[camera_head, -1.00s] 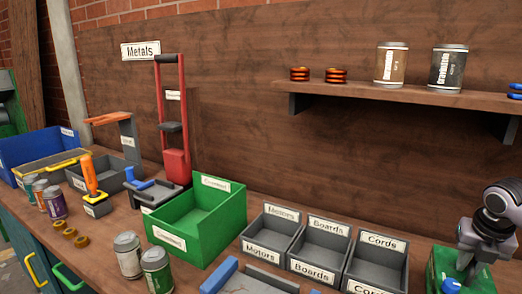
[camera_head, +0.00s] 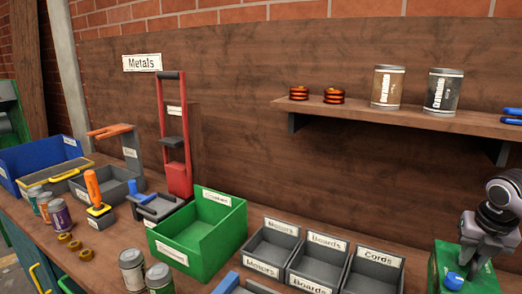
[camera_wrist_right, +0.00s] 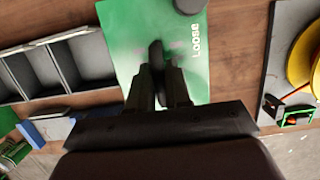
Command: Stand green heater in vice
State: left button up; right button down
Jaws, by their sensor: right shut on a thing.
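My right arm shows at the right edge in the head view, with its gripper (camera_head: 466,268) low over a green surface. In the right wrist view the right gripper (camera_wrist_right: 157,62) has its dark fingers close together on a dark, blurred thing (camera_wrist_right: 155,52). They are in front of a green panel (camera_wrist_right: 120,40) marked "Loose". I cannot clearly make out a green heater. A blue-and-grey piece (camera_head: 228,283), possibly the vice, is cut off at the bottom of the head view. Blue also shows at lower left in the right wrist view (camera_wrist_right: 52,129). My left gripper is not in view.
Grey bins marked Motors, Boards and Cords (camera_head: 372,275) stand left of the green surface. A green crate (camera_head: 205,235) is farther left. Cans, tools and a blue bin (camera_head: 45,155) crowd the bench's left. A shelf (camera_head: 420,118) hangs above.

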jog(key=shift+p+v, duration=0.4)
jog(key=shift+v, duration=0.5)
jog(key=shift+w+d+r, duration=0.1)
jog(key=shift+r, duration=2)
jog(key=shift+w+r, duration=0.15)
jog(key=shift+r, duration=1.95)
